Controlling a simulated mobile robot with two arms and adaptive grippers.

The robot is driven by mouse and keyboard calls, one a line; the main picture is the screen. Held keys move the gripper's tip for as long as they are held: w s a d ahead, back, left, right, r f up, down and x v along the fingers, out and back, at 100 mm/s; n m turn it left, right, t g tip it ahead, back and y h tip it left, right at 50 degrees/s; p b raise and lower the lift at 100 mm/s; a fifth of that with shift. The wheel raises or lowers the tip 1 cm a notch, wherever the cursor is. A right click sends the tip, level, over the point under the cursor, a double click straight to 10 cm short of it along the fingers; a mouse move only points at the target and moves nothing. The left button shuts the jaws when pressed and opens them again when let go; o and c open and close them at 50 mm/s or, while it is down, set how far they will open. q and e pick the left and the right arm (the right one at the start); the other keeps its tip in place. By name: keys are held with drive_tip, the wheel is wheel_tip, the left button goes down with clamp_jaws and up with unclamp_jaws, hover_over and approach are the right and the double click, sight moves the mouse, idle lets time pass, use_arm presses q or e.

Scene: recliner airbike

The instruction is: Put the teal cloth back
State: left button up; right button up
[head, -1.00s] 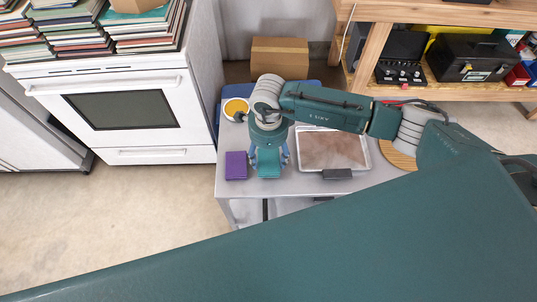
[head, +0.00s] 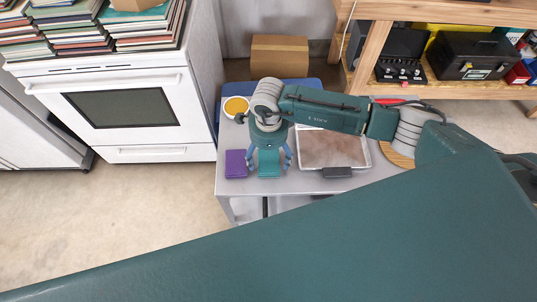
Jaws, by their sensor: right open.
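The teal cloth (head: 269,168) lies on the grey table (head: 308,184), near its front edge, just right of a folded purple cloth (head: 236,164). My right gripper (head: 270,166) is over the teal cloth, pointing down, with its fingers spread to the cloth's left and right sides. It is open. The gripper's body hides the back part of the cloth, and I cannot tell whether the fingers touch it. My left gripper is not in view.
A tray with a brown surface (head: 333,168) and a dark block (head: 337,172) are right of the gripper. A yellow-filled bowl (head: 236,106) stands at the table's back left. A white oven (head: 120,110) is left of the table. A cardboard box (head: 279,58) is behind.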

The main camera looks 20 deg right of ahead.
sight(269, 158)
drive_tip(key=shift+r+b, duration=0.3)
drive_tip(key=shift+r, duration=0.2)
wheel_tip(269, 158, up, 11)
drive_tip(key=b, duration=0.2)
drive_tip(key=shift+b, duration=0.3)
drive_tip(key=shift+r, duration=0.1)
drive_tip(key=shift+c, duration=0.5)
